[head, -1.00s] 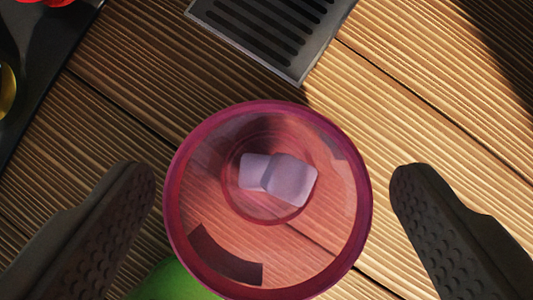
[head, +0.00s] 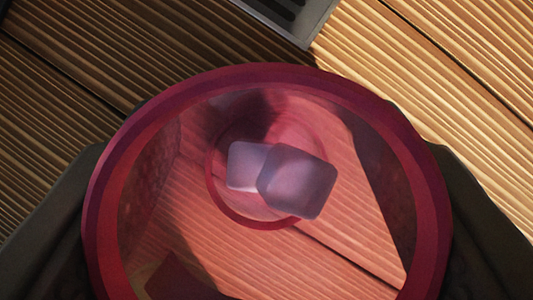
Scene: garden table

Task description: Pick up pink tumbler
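The pink tumbler (head: 110,190) is a see-through glass with a darker pink rim, seen from almost straight above. It fills the middle and lower part of the view. Two pale ice cubes (head: 297,181) lie at its bottom. My gripper (head: 268,170) reaches down around it, one dark finger on each side. The fingers show partly through the pink wall and look pressed against it, so the gripper appears shut on the tumbler. Their tips are mostly hidden by the rim. I cannot tell whether the tumbler's base touches the table.
The wooden plank table (head: 460,100) is bare to the right and to the left of the tumbler. A grey slotted metal tray (head: 300,22) lies at the top edge, just beyond the tumbler. A dark edge shows at the top left corner.

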